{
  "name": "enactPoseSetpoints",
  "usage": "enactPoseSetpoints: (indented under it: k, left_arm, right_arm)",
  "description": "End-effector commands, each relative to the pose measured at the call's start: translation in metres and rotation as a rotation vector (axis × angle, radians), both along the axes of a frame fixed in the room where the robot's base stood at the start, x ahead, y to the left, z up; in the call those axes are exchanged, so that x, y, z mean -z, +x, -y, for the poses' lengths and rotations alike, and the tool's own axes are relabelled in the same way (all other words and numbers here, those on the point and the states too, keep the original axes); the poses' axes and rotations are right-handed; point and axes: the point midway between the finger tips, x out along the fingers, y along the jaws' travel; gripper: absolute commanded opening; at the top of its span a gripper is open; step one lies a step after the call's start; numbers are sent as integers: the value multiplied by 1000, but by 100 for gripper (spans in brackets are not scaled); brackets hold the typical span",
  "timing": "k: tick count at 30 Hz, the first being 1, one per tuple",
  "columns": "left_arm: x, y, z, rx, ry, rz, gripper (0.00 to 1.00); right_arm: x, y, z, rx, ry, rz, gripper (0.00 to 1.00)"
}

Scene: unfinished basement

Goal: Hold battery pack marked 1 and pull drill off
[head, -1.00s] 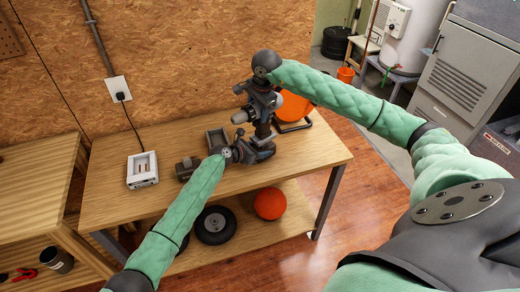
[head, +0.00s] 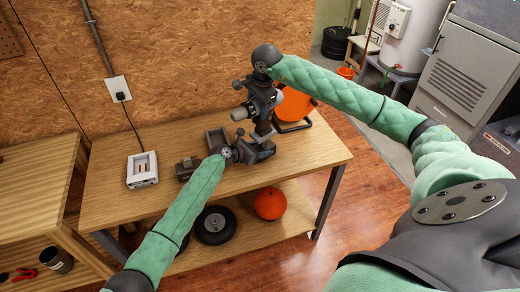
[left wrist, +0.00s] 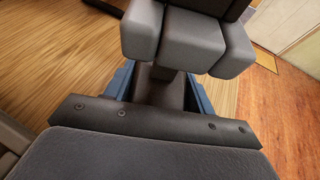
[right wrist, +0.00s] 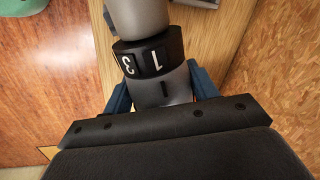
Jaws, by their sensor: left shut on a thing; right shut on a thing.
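The drill (head: 263,112) stands upright over the table, grey and black, its chuck pointing left. The dark grey battery pack (head: 262,153) is below the drill's handle. My left gripper (head: 238,153) is shut on it from the left. A grey block fills the top of the left wrist view (left wrist: 185,38). I cannot read a mark on the pack or see whether a gap separates it from the drill.
A second dark pack (head: 187,169) lies left of my left gripper. A white charger (head: 142,169) is at the table's left. An orange round thing (head: 293,105) stands behind the drill. The table's front left (head: 120,200) is clear.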

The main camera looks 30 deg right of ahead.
Motion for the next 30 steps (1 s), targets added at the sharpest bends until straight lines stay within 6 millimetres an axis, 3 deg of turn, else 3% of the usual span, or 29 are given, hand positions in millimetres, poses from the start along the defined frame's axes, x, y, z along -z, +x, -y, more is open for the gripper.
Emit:
enactPoseSetpoints:
  k: [13, 14, 17, 30]
  left_arm:
    - [0, 0, 0, 0, 1, 0, 27]
    - [0, 0, 0, 0, 1, 0, 60]
    - [0, 0, 0, 0, 0, 0, 80]
    - [-3, 0, -7, 0, 0, 0, 80]
  right_arm:
    - [-9, 1, 0, 0, -1, 4, 22]
    - [-11, 1, 0, 0, 0, 6, 22]
    - [-10, 1, 0, 0, 0, 5, 22]
    - [-9, 1, 0, 0, 0, 4, 22]
